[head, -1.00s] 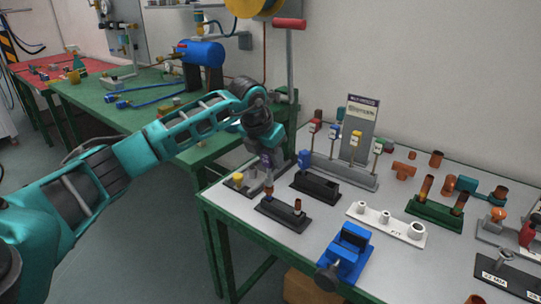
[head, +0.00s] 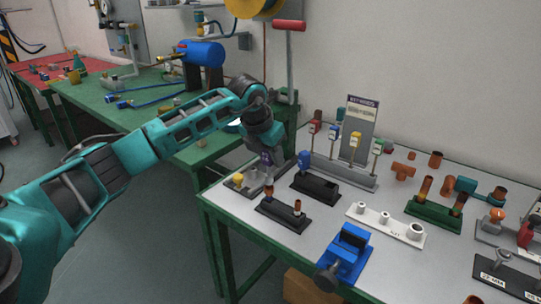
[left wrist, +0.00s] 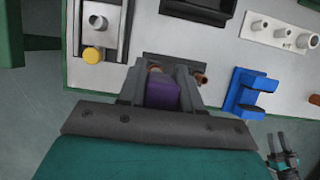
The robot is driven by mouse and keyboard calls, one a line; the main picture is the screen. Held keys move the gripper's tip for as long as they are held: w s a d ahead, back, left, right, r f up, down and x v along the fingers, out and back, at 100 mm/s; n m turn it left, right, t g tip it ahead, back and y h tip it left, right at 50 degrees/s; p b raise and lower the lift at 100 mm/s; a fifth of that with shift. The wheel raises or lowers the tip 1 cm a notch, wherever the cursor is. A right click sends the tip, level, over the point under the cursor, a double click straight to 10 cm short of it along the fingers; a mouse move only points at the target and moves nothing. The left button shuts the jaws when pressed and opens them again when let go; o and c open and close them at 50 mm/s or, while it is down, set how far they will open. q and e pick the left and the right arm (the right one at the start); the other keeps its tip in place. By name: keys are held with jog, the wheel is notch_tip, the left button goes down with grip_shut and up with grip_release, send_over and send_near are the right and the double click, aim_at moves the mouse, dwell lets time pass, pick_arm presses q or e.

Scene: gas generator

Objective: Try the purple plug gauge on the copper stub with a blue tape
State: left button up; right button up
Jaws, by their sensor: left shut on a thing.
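My left gripper (head: 267,176) points down over the black two-post holder (head: 273,217) at the near left of the table. It is shut on the purple plug gauge (head: 267,158), which also shows between the fingers in the left wrist view (left wrist: 162,95). One copper stub (head: 269,193) stands right below the gripper. Another copper stub (head: 297,206) stands free at the holder's right end. I cannot make out blue tape on either stub, nor whether the gauge touches the stub. What looks like my right gripper (left wrist: 282,148) is at the lower right of the left wrist view.
A grey block with a yellow knob (head: 238,179) stands left of the gripper. A black open box (head: 316,186) is just behind, and a blue vise (head: 349,248) is to the right. A white board with fittings (head: 399,229) lies beyond the vise.

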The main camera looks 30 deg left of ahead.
pick_arm(q)
jog(key=shift+r+p, duration=1.55)
jog(key=shift+r, duration=0.5)
